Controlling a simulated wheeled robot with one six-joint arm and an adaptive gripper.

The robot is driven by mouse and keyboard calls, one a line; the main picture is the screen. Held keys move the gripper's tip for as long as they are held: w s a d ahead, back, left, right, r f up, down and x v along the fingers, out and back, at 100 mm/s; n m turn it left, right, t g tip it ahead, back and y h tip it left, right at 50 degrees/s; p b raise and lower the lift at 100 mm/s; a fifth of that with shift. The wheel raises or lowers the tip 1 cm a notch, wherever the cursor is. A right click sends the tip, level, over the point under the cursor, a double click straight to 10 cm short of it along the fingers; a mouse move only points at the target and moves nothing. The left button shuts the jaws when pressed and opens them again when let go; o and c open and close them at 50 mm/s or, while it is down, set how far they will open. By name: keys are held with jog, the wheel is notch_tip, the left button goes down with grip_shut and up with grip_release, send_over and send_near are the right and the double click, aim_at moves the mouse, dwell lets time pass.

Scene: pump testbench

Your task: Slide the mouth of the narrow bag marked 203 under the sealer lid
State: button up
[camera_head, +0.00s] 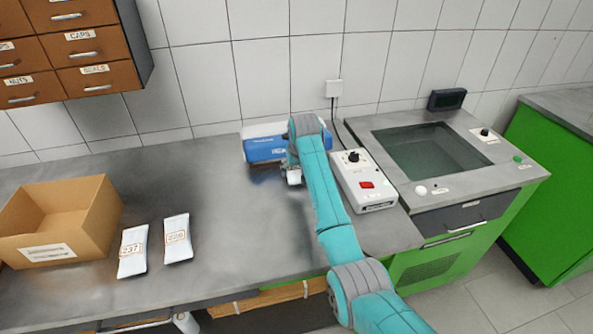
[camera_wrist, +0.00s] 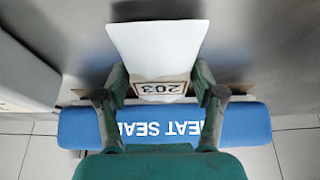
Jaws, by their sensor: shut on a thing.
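The narrow white bag marked 203 (camera_wrist: 158,45) is held between the two fingers of my gripper (camera_wrist: 160,82) in the wrist view. Its printed label faces the camera and reads upside down. The blue sealer lid (camera_wrist: 250,122), lettered "HEAT SEA…", lies just past the label end of the bag. Whether that end is under the lid or short of it, I cannot tell. The gripper and bag are mostly hidden there by my arm.
A control box (camera_head: 364,182) with a black knob and red switch stands right of my arm. Bags 237 (camera_head: 133,252) and 226 (camera_head: 177,240) lie beside a cardboard box (camera_head: 92,215) at left. The bench between them and the sealer is clear.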

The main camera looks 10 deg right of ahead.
jog(key=o, duration=1.4)
jog(key=v, duration=1.2)
